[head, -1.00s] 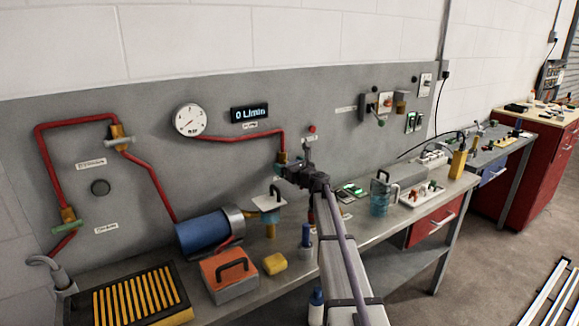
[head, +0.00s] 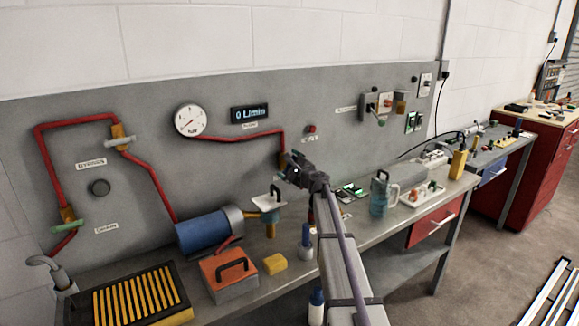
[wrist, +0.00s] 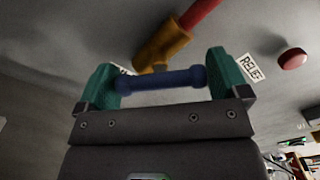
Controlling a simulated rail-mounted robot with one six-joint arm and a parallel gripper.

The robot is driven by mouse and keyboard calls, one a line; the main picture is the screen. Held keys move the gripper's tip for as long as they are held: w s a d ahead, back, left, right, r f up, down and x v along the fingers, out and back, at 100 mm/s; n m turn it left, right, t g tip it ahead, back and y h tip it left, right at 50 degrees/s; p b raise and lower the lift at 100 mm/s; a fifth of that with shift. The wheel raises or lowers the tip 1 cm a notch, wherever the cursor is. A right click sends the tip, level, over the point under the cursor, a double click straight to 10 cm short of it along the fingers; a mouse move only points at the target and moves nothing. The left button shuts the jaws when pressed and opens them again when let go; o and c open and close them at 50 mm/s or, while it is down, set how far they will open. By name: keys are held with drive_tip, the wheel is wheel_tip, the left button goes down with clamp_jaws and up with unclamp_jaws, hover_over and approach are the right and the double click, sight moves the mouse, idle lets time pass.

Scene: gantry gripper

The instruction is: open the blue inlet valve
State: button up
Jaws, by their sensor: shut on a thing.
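The blue inlet valve handle (wrist: 160,80) is a short bar with rounded ends in the wrist view. It lies across the gap between the teal fingers of my gripper (wrist: 161,79), which are shut on its two ends. The brass valve body (wrist: 164,50) is just behind the handle, with a red pipe (wrist: 200,14) running up from it. In the head view my gripper (head: 295,165) is at the panel, at the lower end of the red pipe from the gauge. It hides the blue handle there. The flow display (head: 251,114) reads 0 L/min.
A red button (wrist: 293,59) and a RELIEF label (wrist: 250,67) are right of the valve. A jug (head: 379,198) is on the bench right of my arm.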

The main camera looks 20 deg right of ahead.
drive_tip(key=n, duration=0.4)
drive_tip(key=shift+n, duration=1.9)
drive_tip(key=o, duration=0.6)
drive_tip(key=shift+c, duration=0.2)
drive_tip(key=s+d, duration=0.1)
drive_tip(key=s, duration=0.9)
drive_tip(key=shift+s+d, duration=0.3)
drive_tip(key=shift+s, duration=0.1)
